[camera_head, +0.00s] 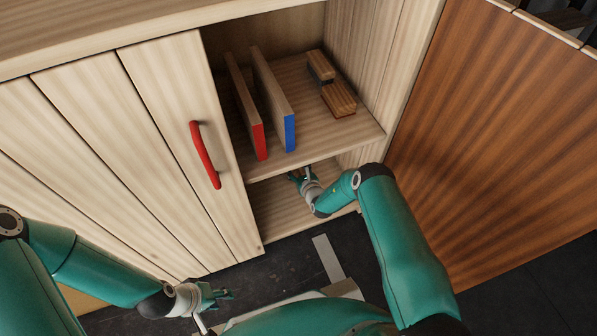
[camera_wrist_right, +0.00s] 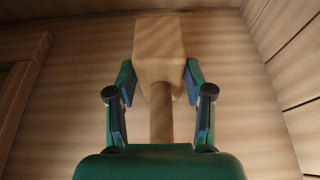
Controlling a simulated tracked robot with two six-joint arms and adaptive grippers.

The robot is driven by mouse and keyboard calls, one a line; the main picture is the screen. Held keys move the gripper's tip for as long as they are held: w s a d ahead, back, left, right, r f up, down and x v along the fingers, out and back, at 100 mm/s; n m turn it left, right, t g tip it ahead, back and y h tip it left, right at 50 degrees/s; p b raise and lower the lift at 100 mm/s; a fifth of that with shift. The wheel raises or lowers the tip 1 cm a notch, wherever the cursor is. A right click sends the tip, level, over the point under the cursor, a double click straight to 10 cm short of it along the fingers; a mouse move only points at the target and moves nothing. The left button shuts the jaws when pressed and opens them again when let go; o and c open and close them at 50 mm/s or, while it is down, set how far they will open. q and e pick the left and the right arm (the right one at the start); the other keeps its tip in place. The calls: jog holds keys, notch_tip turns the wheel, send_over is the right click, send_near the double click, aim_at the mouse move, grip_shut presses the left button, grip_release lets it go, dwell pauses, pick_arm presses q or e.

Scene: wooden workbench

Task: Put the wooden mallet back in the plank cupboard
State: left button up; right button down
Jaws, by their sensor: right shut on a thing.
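The plank cupboard (camera_head: 275,178) stands open on its right side, with an upper shelf and a lower compartment. My right gripper (camera_head: 298,176) reaches into the lower compartment, under the shelf edge. In the right wrist view, the fingers of this gripper (camera_wrist_right: 160,82) are shut on the wooden mallet (camera_wrist_right: 158,48). Its pale block head is at the far end and its round handle (camera_wrist_right: 161,112) runs back towards the palm. In the head view the mallet is hidden. My left gripper (camera_head: 218,293) is low at the front left, outside the cupboard, with nothing visible in it; its finger gap is too small to judge.
On the upper shelf stand a red-edged board (camera_head: 248,110) and a blue-edged board (camera_head: 274,100), with a brown wooden block-like object (camera_head: 338,98) to their right. The left door with a red handle (camera_head: 204,155) is closed. The brown door (camera_head: 495,130) is swung open at right.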

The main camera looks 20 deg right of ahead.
jog(key=shift+c, duration=2.2)
grip_release()
jog(key=shift+s+r, duration=0.2)
jog(key=shift+s, duration=0.05)
jog(key=p+v, duration=0.5)
jog(key=v, duration=0.6)
jog(key=shift+s+r+p, duration=0.1)
jog(key=shift+s+p, duration=0.1)
jog(key=shift+p, duration=0.2)
